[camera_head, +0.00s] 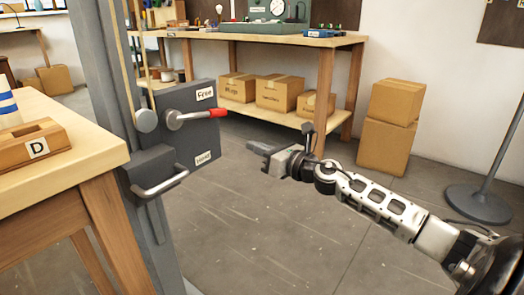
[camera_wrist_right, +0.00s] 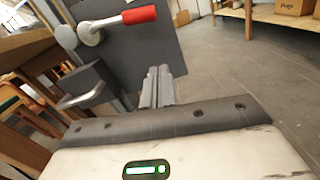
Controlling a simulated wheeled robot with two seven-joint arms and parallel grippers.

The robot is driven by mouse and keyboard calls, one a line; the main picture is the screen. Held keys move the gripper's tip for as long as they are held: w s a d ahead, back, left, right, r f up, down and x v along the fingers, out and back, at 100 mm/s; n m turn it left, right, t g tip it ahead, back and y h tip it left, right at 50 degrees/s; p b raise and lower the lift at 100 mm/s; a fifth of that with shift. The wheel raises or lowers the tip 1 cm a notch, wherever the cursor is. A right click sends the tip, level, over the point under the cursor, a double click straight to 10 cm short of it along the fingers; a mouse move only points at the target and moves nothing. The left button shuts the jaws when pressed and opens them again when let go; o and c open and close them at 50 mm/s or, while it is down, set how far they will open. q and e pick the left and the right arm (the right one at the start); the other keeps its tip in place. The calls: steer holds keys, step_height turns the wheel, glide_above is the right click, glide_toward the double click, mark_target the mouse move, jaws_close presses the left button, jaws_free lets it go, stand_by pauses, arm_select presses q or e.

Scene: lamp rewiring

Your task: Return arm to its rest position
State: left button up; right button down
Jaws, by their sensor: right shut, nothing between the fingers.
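My right gripper (camera_head: 262,155) is shut and empty. It hangs over open floor, to the right of and apart from the grey box (camera_head: 178,137) on the post. The right arm reaches in from the lower right. In the right wrist view, the closed fingers (camera_wrist_right: 158,88) point toward the box, with nothing between them. A lever with a red grip (camera_head: 217,113) sticks out to the right from the box; it also shows in the wrist view (camera_wrist_right: 139,15). My left gripper is not in view.
A "Free" label (camera_head: 205,94) sits above the lever and another label (camera_head: 203,158) below it. A metal handle (camera_head: 160,182) juts out lower down. A wooden table (camera_head: 75,160) stands left. Cardboard boxes (camera_head: 388,146) and a floor stand (camera_head: 479,204) are at right.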

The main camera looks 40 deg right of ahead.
steer(key=shift+v, duration=0.75)
